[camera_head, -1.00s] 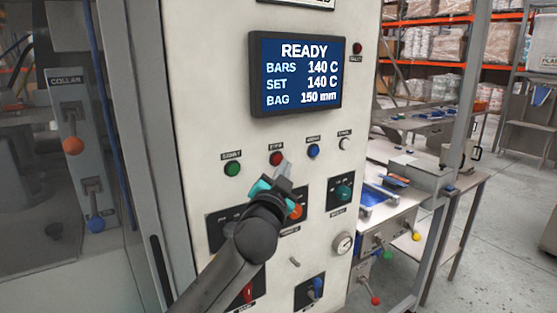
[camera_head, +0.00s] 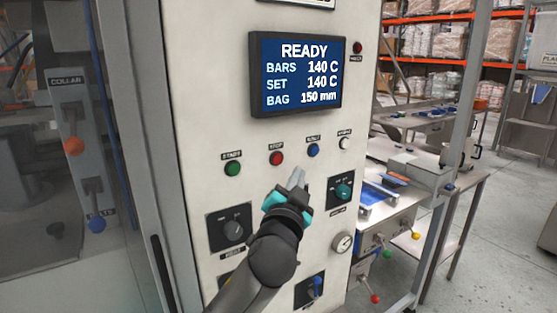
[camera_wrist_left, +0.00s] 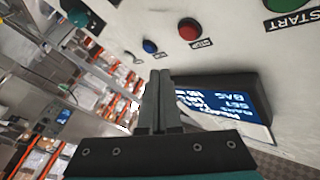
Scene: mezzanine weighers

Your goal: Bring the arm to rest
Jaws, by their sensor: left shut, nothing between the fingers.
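My left gripper (camera_head: 297,178) is in front of the white control panel (camera_head: 205,120), a little below the row of push buttons. Its fingers are shut with nothing between them, and they also show closed together in the left wrist view (camera_wrist_left: 157,100). The fingertips appear just below and between the red STOP button (camera_head: 277,158) and the blue button (camera_head: 313,150). I cannot tell how far they stand off the panel. My left forearm hides part of the lower panel. My right gripper does not show.
The screen (camera_head: 298,75) reads READY, BARS 140 C, SET 140 C, BAG 150 mm. A black knob (camera_head: 233,230), a teal knob (camera_head: 343,191) and a gauge (camera_head: 343,242) surround the gripper. A steel table (camera_head: 465,185) stands at right, with open floor beyond.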

